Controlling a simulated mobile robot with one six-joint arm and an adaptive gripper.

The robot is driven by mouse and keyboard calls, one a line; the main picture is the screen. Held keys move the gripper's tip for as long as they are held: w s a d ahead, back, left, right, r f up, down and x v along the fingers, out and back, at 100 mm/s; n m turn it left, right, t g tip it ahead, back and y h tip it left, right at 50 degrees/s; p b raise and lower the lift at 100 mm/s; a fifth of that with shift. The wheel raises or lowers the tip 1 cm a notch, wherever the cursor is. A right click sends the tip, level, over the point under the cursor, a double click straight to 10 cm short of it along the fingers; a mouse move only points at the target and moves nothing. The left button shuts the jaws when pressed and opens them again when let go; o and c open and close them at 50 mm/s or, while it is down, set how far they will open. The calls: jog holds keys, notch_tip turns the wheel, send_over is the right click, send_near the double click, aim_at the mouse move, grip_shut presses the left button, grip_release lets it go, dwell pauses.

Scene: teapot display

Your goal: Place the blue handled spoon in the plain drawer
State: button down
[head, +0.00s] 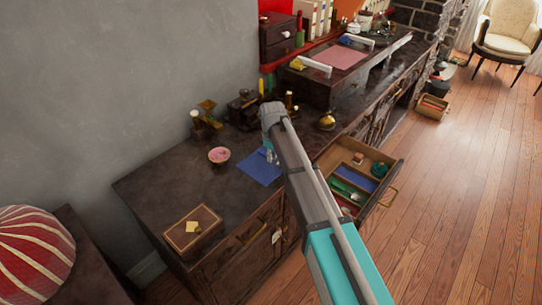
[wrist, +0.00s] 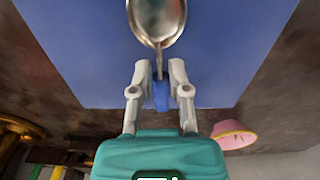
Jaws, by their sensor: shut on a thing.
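The spoon has a shiny metal bowl (wrist: 157,20) and a blue handle (wrist: 161,96). In the wrist view my gripper (wrist: 158,72) is shut on the handle, with the bowl pointing away beyond the fingertips. The spoon is over a blue mat (wrist: 70,60); whether it touches the mat is unclear. In the head view my gripper (head: 269,153) is low over the same mat (head: 255,170), and my arm hides part of the scene. An open drawer (head: 396,177) with wooden compartments juts out to the right of the mat. I cannot tell whether it is the plain drawer.
A flat box (head: 188,240) lies at the counter's near end. The open drawer holds several items, including a teal round thing (head: 379,170). Brass items stand behind.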

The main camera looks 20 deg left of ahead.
jog(key=shift+r+p, duration=0.55)
jog(key=shift+r, duration=0.15)
jog(key=s+d+r+p, duration=0.7)
jog(key=s+r+p, duration=0.4)
jog(key=shift+s+d, duration=0.35)
jog(key=shift+s, duration=0.05)
jog(key=shift+s, duration=0.1)
